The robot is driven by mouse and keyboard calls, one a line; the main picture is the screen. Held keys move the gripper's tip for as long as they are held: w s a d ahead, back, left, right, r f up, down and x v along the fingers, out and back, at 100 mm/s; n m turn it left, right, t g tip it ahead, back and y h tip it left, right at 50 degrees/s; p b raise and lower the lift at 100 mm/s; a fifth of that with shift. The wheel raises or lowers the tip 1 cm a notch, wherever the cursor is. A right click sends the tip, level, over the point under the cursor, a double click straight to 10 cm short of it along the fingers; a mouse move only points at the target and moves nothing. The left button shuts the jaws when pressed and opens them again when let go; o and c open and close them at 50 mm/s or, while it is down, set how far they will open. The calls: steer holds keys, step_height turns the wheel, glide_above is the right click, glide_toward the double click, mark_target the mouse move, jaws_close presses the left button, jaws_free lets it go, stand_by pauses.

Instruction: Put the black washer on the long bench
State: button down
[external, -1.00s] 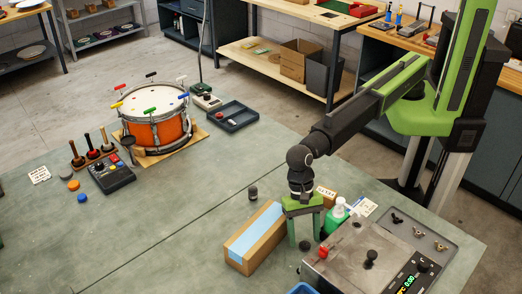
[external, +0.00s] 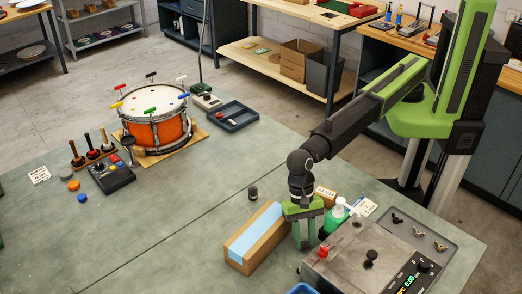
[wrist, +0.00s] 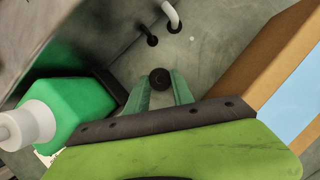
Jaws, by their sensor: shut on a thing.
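The black washer (wrist: 160,78) shows as a small dark disc between my gripper's fingertips in the wrist view. My gripper (wrist: 160,90) is shut on it, with a green finger on each side.
A wooden box with a light blue top (external: 252,240) stands left of my gripper. A green bottle (external: 334,218) and a metal machine (external: 350,258) are close on the right. The drum (external: 155,130) stands farther back. The bench's left middle is clear.

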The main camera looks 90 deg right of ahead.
mark_target(304, 242)
step_height(304, 242, up, 10)
steer(key=p, duration=1)
steer(key=shift+r, duration=0.15)
step_height(304, 242, down, 10)
steer(key=b, duration=1)
steer(key=shift+f, duration=0.25)
steer(key=shift+r, duration=0.25)
steer(key=shift+f, duration=0.25)
steer(key=c, duration=1.1)
jaws_free()
steer(key=shift+r, duration=0.1)
